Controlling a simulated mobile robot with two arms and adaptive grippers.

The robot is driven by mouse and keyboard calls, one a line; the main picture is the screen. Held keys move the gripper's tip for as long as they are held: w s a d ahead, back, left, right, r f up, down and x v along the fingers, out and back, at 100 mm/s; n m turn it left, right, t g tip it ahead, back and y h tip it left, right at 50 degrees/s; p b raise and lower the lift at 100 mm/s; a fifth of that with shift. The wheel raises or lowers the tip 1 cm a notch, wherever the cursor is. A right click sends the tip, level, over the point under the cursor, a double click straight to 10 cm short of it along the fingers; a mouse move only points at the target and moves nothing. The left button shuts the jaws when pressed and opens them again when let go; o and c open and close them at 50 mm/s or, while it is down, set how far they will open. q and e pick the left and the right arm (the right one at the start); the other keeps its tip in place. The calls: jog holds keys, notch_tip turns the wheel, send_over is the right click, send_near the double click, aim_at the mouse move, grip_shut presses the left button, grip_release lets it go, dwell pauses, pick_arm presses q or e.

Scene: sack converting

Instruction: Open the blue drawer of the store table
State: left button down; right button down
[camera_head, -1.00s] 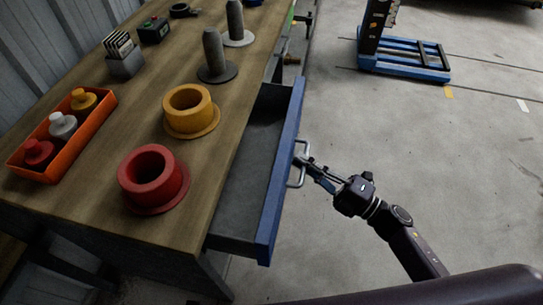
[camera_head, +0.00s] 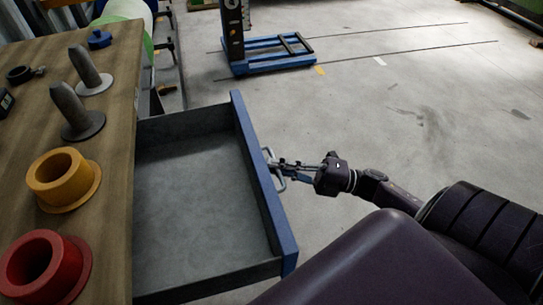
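The blue-fronted drawer (camera_head: 262,182) of the wooden store table (camera_head: 118,150) is pulled well out. Its grey inside looks empty. A metal bar handle (camera_head: 272,168) sits on the outer face of the blue front. My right gripper (camera_head: 282,169) is at this handle, with its fingers reaching around the bar, and looks closed on it; the fingertips are small and partly hidden by the handle. My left gripper is not in view.
On the table stand a red flanged ring (camera_head: 42,268), a yellow flanged ring (camera_head: 62,180) and two grey posts on discs (camera_head: 76,112). A blue wheeled platform (camera_head: 270,54) stands on the floor beyond. The floor to the right is largely open.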

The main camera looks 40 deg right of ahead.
jog(key=c, duration=2.3)
grip_release()
jog(key=v, duration=1.2)
jog(key=shift+f, duration=0.1)
